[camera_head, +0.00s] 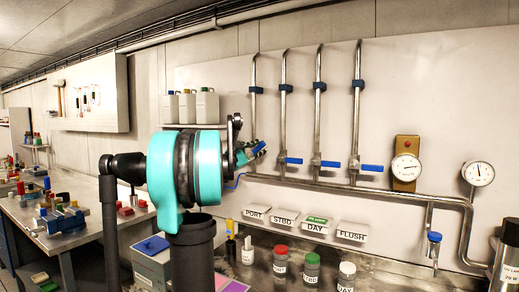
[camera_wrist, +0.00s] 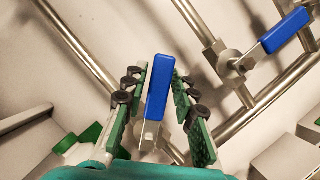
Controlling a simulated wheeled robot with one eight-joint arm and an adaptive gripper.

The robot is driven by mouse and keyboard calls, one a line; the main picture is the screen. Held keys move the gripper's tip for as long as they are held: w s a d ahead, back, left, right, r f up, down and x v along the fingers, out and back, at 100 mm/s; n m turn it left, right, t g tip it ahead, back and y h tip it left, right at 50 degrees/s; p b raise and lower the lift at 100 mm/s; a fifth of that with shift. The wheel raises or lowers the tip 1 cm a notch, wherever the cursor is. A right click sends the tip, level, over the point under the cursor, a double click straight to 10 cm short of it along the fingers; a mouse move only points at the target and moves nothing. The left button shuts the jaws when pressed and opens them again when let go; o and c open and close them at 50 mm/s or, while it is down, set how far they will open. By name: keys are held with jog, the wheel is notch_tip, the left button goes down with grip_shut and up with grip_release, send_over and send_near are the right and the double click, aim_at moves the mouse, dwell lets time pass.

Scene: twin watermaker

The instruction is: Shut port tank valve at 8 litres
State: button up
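The port tank valve appears to be the leftmost of the blue-handled valves, above the PORT label (camera_head: 256,212). Its blue lever (camera_head: 259,147) is tilted in the head view, and most of its body is hidden behind my gripper. My gripper (camera_head: 250,154) is at this lever. In the wrist view the blue lever (camera_wrist: 159,90) stands between the two green fingers of my gripper (camera_wrist: 158,76), with a visible gap on each side. The fingers are open around it. I cannot tell whether any finger touches the lever.
The neighbouring blue valve lever (camera_head: 290,160) lies close to the right, level. Two round gauges, one on a brown board (camera_head: 405,168) and one on the pipe (camera_head: 478,173), are too small to read. Capped bottles (camera_head: 311,268) stand below the labels.

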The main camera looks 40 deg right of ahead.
grip_shut()
jog(key=shift+s+d+f+m+g+y, duration=0.2)
jog(key=shift+f+m+y, duration=0.4)
jog(key=shift+m, duration=0.85)
jog(key=shift+s+a+f+m+g+y, duration=0.15)
jog(key=shift+s+f+m+y, duration=0.2)
jog(key=shift+f+m, duration=0.8)
jog(key=shift+s+d+f+m+g+y, duration=0.2)
jog(key=shift+f+m+y, duration=0.25)
jog(key=shift+m, duration=1.25)
jog(key=shift+o, duration=2.2)
grip_release()
jog(key=shift+a, duration=0.1)
jog(key=w+a, duration=0.1)
jog(key=a, duration=1)
jog(key=shift+w+a, duration=0.15)
jog(key=shift+a, duration=0.25)
